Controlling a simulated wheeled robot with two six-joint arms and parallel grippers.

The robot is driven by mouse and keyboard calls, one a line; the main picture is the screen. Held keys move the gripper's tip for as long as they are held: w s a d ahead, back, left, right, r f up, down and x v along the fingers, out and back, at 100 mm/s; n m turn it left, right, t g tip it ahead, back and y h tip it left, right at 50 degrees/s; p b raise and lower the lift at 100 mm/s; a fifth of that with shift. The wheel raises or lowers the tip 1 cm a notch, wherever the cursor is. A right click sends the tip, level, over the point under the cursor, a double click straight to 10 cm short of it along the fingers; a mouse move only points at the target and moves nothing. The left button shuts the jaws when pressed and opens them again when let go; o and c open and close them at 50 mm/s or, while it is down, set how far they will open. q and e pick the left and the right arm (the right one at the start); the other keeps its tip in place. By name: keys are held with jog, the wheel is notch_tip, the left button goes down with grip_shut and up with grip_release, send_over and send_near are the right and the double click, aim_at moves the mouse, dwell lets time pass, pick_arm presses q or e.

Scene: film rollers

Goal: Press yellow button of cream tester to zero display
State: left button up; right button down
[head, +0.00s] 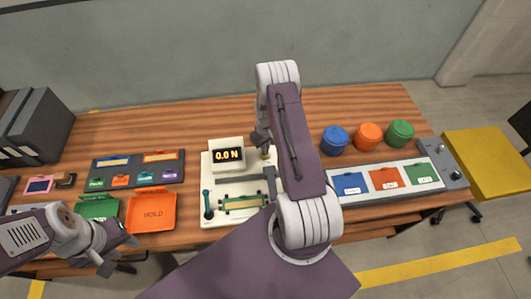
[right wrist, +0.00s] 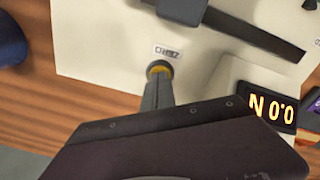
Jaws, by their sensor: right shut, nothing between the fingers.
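The cream tester (head: 237,215) stands on the wooden table, and its display (head: 229,155) reads 0.0 N. The display also shows upside down in the right wrist view (right wrist: 270,107). The yellow button (right wrist: 160,66) is a round piece beside a small label, partly covered by my right gripper (right wrist: 157,76). The right gripper is shut and empty, with its tips over the button and seemingly touching it; how far the button is pressed I cannot tell. My left gripper (head: 118,238) is at the lower left by the orange tray, its jaws unclear.
An orange tray (head: 152,213) and a green tray (head: 97,206) lie left of the tester. Blue (head: 334,139), orange (head: 368,136) and green (head: 400,133) round containers stand at the right, behind a panel with coloured squares (head: 410,189). My right arm hides part of the table.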

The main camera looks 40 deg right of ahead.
notch_tip(320, 180, up, 9)
jog(key=p, duration=0.6)
jog(key=shift+r, duration=0.2)
